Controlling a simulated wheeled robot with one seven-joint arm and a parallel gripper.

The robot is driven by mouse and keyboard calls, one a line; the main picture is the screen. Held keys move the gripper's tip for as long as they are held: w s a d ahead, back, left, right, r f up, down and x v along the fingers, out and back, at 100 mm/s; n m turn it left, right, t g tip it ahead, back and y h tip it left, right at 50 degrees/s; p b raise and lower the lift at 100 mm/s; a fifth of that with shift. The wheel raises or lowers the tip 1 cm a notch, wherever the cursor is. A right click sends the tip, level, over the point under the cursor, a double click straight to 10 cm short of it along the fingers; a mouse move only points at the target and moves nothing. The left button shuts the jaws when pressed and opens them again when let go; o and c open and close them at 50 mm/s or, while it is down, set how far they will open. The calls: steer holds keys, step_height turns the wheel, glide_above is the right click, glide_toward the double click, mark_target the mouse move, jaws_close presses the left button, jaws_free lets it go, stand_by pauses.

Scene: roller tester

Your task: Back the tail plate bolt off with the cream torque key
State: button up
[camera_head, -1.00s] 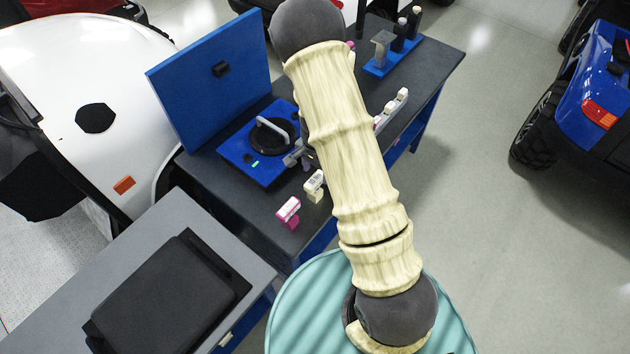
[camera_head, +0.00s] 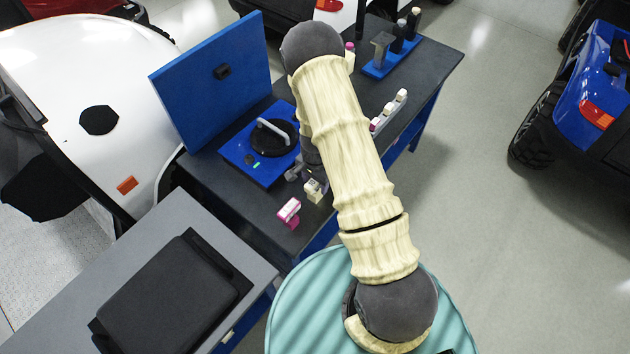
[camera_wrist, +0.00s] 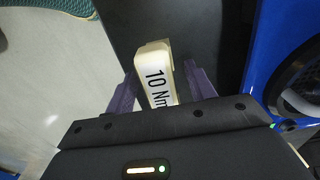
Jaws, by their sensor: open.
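The cream torque key (camera_head: 313,191) stands near the front edge of the dark bench. In the wrist view its cream block (camera_wrist: 156,72), lettered "10 Nm", lies between the two purple fingers of my gripper (camera_wrist: 160,80). The fingers are apart, one on each side; a dark gap shows on the right, and contact on the left is unclear. In the head view my gripper (camera_head: 301,176) is low beside the key, partly hidden by my arm. I cannot make out the tail plate bolt in either view.
A magenta-and-white key (camera_head: 288,211) stands just left of the cream one. A blue unit (camera_head: 240,157) with a black disc and handle sits behind, before an upright blue panel (camera_head: 205,85). A blue rack (camera_head: 378,70) and small blocks (camera_head: 388,108) stand farther right.

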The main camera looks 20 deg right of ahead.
steer(key=shift+f, duration=0.4)
steer(key=shift+c, duration=0.2)
jaws_close()
steer(key=shift+r, duration=0.15)
step_height(320, 180, up, 10)
steer(key=shift+f+b, duration=0.1)
steer(key=shift+b, duration=1.05)
steer(key=c, duration=0.7)
jaws_free()
jaws_close()
